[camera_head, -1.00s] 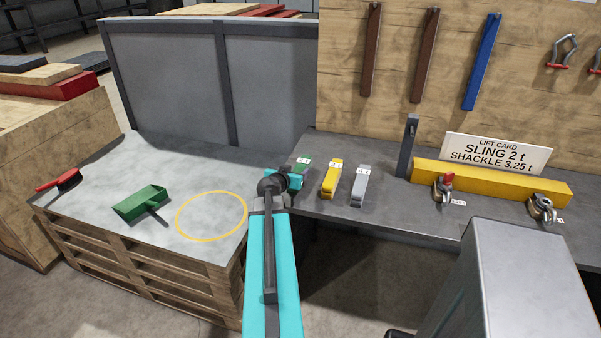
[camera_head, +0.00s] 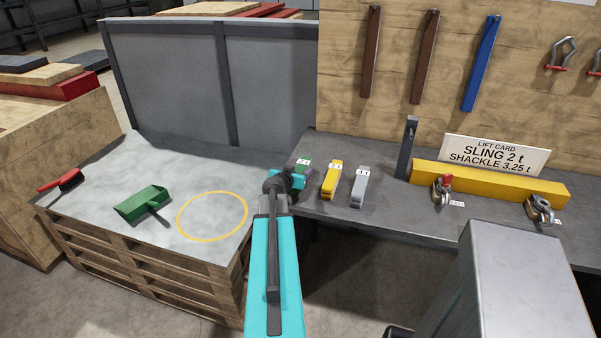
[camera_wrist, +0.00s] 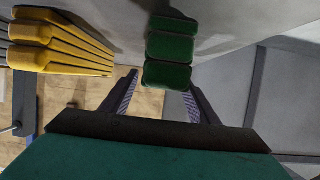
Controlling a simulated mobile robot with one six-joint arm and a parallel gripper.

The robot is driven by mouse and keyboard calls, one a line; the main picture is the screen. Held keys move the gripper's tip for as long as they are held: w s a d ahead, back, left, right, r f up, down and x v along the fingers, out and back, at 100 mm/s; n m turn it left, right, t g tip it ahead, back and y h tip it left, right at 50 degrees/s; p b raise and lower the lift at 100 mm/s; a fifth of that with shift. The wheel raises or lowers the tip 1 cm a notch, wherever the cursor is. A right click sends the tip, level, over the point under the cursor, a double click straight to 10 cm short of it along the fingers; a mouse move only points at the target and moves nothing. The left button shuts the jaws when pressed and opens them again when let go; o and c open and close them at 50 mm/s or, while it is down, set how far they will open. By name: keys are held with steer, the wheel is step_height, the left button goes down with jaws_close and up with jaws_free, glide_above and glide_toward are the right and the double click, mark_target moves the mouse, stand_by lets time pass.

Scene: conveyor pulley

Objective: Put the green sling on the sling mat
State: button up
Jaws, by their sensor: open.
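The green sling (camera_head: 301,164) lies at the left end of the grey bench, left of the yellow sling. My arm partly hides it in the head view. In the wrist view the folded green sling (camera_wrist: 169,48) shows at and beyond the gap between my fingers. My gripper (camera_wrist: 161,95) is open, with one finger on each side of the sling's near end; I cannot tell whether they touch it. A yellow circle (camera_head: 180,226) is marked on the grey-topped pallet at the left; no label shows whether it is the sling mat.
The yellow sling (camera_head: 331,180) and a grey sling (camera_head: 359,187) lie close to the right of the green one. A dark upright post (camera_head: 407,148) and a yellow beam (camera_head: 500,182) stand farther right. A green dustpan (camera_head: 143,203) and a red brush (camera_head: 62,181) lie left of the circle, which is empty.

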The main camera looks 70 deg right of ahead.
steer(key=shift+p+x, duration=0.3)
steer(key=shift+x, duration=0.8)
jaws_close()
